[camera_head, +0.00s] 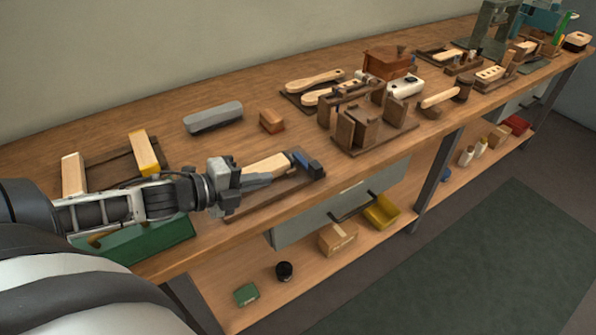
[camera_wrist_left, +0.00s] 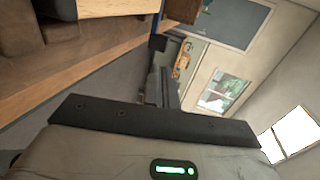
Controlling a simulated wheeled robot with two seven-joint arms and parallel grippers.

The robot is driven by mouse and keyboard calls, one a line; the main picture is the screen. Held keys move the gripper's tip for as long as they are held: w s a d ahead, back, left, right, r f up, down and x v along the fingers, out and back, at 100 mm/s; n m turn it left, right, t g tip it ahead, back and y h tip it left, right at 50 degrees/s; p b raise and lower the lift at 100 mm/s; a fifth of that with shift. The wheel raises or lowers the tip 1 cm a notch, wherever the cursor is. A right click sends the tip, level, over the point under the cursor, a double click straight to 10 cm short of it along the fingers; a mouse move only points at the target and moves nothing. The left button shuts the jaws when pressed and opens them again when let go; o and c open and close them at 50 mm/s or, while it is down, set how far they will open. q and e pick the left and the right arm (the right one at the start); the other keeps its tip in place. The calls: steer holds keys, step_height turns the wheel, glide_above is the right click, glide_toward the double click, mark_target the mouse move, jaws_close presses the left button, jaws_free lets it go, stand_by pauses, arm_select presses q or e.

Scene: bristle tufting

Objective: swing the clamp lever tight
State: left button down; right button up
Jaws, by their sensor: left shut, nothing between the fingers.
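My left gripper (camera_head: 266,179) reaches in from the left, low over the near edge of the workbench, its fingers together and empty. Beside its tip is a dark wooden fixture (camera_head: 285,187) holding a pale wood block (camera_head: 268,166). A dark clamp part with a blue piece (camera_head: 301,160) sits at the fixture's right end. I cannot make out the clamp lever apart from it, nor whether the gripper touches it. In the left wrist view the dark fingers (camera_wrist_left: 162,88) are closed, and a pale wood piece (camera_wrist_left: 112,8) shows at the top. My right gripper is out of view.
A grey case (camera_head: 213,117) and a small brown block (camera_head: 271,121) lie behind the fixture. A slotted brown holder (camera_head: 372,130) stands to the right. A green box (camera_head: 140,240) lies under my arm. A grey drawer front (camera_head: 335,212) hangs below the bench edge.

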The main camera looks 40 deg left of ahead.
mark_target(312, 170)
arm_select(q)
steer(key=b+x, duration=0.1)
steer(key=x, duration=0.7)
steer(key=shift+w+f, duration=0.1)
steer(key=shift+w, duration=0.15)
steer(key=shift+x, duration=0.8)
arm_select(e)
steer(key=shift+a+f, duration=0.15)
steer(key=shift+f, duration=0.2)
arm_select(q)
steer(key=shift+d+y, duration=0.2)
steer(key=shift+y, duration=0.1)
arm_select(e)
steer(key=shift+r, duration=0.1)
